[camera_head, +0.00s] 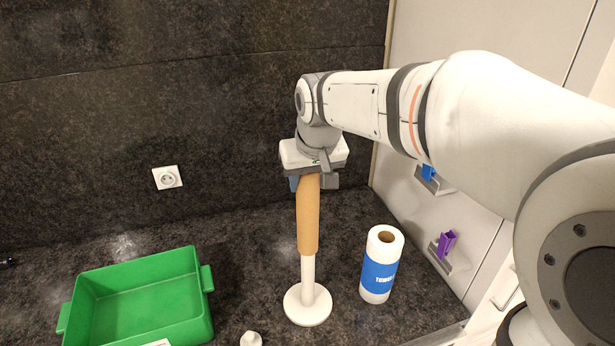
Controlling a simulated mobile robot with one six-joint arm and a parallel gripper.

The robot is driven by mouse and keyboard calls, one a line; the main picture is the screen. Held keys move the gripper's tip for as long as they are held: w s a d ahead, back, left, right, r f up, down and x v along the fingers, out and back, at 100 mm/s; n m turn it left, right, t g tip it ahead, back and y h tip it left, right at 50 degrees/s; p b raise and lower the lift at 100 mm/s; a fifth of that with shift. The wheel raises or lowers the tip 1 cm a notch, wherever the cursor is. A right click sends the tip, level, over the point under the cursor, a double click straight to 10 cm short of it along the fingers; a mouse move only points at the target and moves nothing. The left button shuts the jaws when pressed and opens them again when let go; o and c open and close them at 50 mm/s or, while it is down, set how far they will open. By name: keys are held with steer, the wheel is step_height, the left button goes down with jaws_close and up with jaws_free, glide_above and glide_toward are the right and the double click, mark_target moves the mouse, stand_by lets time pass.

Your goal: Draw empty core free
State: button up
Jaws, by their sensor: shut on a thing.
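A brown cardboard core (308,220) is upright around the upper part of a white post. The post rises from a round white base (308,306) on the dark counter, and its lower part shows bare below the core. My gripper (311,180) points down and is shut on the top of the core. The core's top end is hidden by the gripper, so I cannot see the top of the post. A full paper towel roll (380,264) with a blue label stands upright to the right of the holder.
A small white knob-like object (251,339) is at the front edge of the view. A wall socket (167,178) is behind. Small holders with blue and purple items (446,244) are on the right panel.

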steer(key=shift+r, duration=1.6)
steer(key=shift+r, duration=2)
